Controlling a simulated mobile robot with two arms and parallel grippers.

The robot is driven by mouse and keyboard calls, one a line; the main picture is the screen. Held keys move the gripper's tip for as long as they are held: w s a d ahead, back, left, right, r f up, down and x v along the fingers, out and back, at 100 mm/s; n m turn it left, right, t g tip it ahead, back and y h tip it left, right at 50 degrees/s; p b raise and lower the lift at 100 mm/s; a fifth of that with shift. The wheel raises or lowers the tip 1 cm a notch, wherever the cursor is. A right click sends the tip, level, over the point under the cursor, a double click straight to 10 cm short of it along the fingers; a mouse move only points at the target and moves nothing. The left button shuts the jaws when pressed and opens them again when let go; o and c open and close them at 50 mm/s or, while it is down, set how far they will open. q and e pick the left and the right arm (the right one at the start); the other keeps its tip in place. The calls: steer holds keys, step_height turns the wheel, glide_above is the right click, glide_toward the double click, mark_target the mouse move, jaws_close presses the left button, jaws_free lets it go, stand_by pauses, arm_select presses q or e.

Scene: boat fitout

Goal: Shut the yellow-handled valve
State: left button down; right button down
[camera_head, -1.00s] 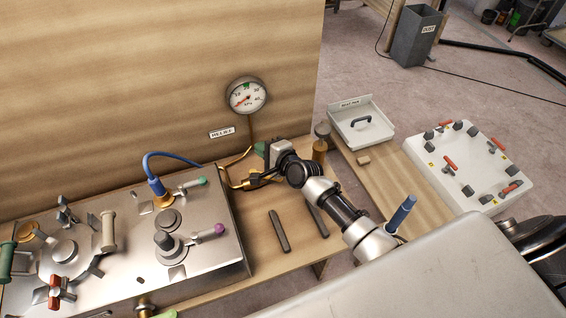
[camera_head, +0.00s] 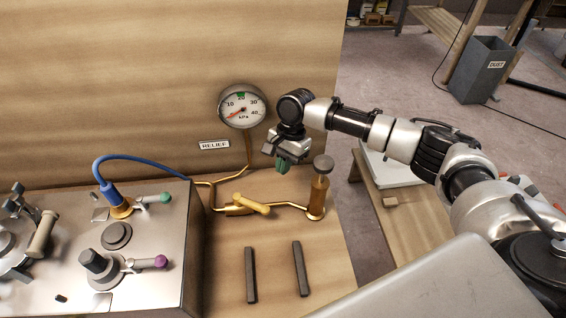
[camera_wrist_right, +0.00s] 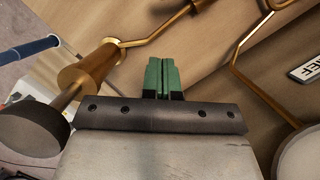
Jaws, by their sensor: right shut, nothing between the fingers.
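The yellow-handled valve (camera_head: 252,204) sits on a brass pipe on the wooden bench, right of the metal panel. Its handle points toward the lower right, roughly along the pipe at a slight angle. My right gripper (camera_head: 282,166) is shut and empty, with green fingertips pointing down. It hangs above and to the right of the handle, apart from it. The wrist view shows the shut green fingers (camera_wrist_right: 163,76) and the brass pipe beyond them. My left gripper is not in view.
A brass cylinder with a grey cap (camera_head: 318,188) stands close right of my gripper. A pressure gauge (camera_head: 241,106) and a RELIEF label (camera_head: 214,145) are on the back wall. Two dark bars (camera_head: 250,275) lie on the bench front. The metal panel (camera_head: 150,215) carries other valves.

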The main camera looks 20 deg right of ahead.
mark_target(251, 205)
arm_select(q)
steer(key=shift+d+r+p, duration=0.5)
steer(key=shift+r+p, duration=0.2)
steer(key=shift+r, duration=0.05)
arm_select(e)
steer(key=shift+s+a+f, duration=0.45)
steer(key=shift+a+f, duration=0.35)
steer(key=shift+f, duration=0.4)
steer(key=shift+s+a+f, duration=0.5)
steer(key=shift+a+f, duration=0.3)
steer(key=shift+f, duration=0.4)
steer(key=shift+s+a+f, duration=0.45)
steer(key=shift+a+f, duration=0.35)
steer(key=shift+f, duration=0.4)
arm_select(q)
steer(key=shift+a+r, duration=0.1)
